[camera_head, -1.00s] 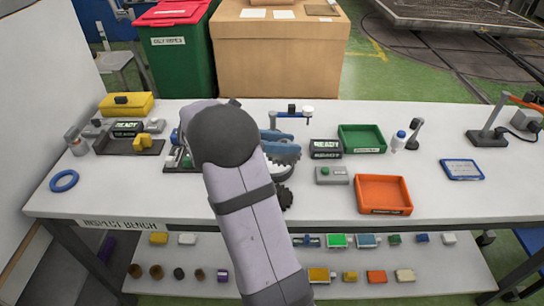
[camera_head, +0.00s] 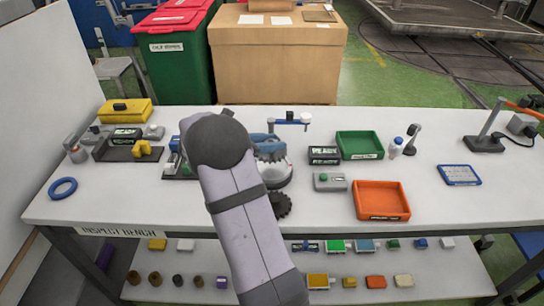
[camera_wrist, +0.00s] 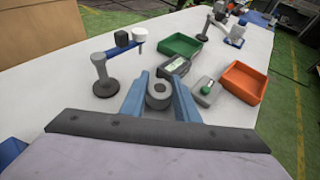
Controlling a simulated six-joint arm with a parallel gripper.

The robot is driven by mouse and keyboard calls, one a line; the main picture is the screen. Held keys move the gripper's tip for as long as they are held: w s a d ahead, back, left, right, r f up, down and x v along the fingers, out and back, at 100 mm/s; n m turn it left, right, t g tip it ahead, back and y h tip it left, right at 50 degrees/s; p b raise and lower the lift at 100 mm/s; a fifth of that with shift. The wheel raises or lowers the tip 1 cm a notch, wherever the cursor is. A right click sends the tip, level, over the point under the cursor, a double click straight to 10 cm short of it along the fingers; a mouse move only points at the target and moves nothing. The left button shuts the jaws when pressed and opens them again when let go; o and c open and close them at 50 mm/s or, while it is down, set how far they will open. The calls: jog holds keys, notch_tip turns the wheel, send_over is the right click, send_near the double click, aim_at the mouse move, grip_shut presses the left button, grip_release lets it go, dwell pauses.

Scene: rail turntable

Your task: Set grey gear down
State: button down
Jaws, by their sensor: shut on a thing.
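My gripper (camera_wrist: 158,84) has blue fingers and is shut on the grey gear. In the wrist view the grey gear's round hub (camera_wrist: 159,97), with a hole in its middle, sits between the fingers. In the head view the toothed grey gear (camera_head: 272,156) shows beside my arm, over a pale round base (camera_head: 281,178). My arm hides the left part of both. I cannot tell whether the gear touches the base.
A dark gear (camera_head: 280,206) lies in front of the base. A grey button box (camera_head: 330,182), an orange tray (camera_head: 381,201) and a green tray (camera_head: 360,145) stand to the right. A post with a blue arm (camera_head: 289,121) stands behind.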

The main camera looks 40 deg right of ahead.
jog(key=shift+f+p, duration=0.4)
jog(key=shift+f, duration=2.3)
jog(key=shift+f, duration=0.15)
jog(key=c, duration=1.4)
grip_release()
jog(key=shift+o, duration=0.2)
jog(key=b+v, duration=0.2)
jog(key=v, duration=1)
